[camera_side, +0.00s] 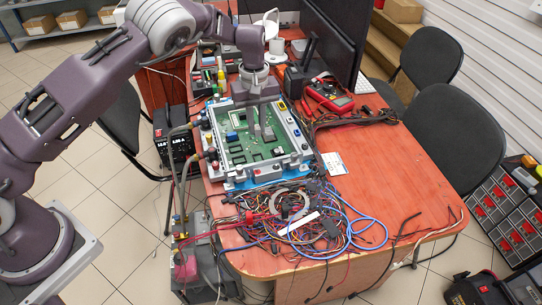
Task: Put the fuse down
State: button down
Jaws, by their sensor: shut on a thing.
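My gripper (261,133) points down over the green circuit board (240,152), with its grey fingers near the middle of the board. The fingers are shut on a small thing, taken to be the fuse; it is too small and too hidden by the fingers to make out. I cannot tell whether it touches the board. The board lies in a grey frame (263,174) with coloured caps along its rim.
A tangle of wires (300,222) covers the table in front of the frame. A red multimeter (329,96) and a dark monitor (333,40) stand behind to the right. The orange table's (405,175) right side is mostly clear.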

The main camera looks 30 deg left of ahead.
jog(key=m, duration=0.1)
send_over(307, 205)
jog(key=f, duration=0.1)
notch_tip(307, 205, down, 10)
jog(key=shift+f, duration=0.15)
jog(key=shift+f, duration=0.2)
jog(key=c, duration=1.4)
grip_release()
jog(key=shift+r, duration=0.1)
